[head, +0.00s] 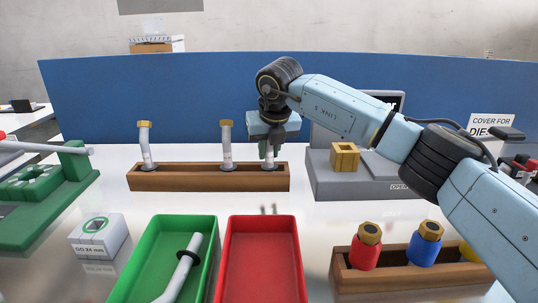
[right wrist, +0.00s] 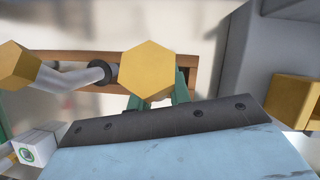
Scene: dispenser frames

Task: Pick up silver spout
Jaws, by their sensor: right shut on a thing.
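My right gripper (head: 269,150) points down at the right end of a wooden rack (head: 208,180) and is shut on a silver spout (head: 269,163). In the right wrist view the held spout's gold hexagonal top (right wrist: 147,70) sits between the green fingertips (right wrist: 158,98), hiding most of its body. Its lower end is at the rack; I cannot tell whether it is still seated. A middle spout (head: 227,150) and a left spout (head: 146,150), both silver with gold tops, stand in the rack. My left gripper is not in view.
A green tray (head: 136,274) holds a bent silver tube (head: 184,272) with a black ring. A red tray (head: 264,262) looks empty. A grey station with a gold square piece (head: 344,157) stands right of the rack. A front rack holds red (head: 366,256) and blue (head: 424,250) bottles.

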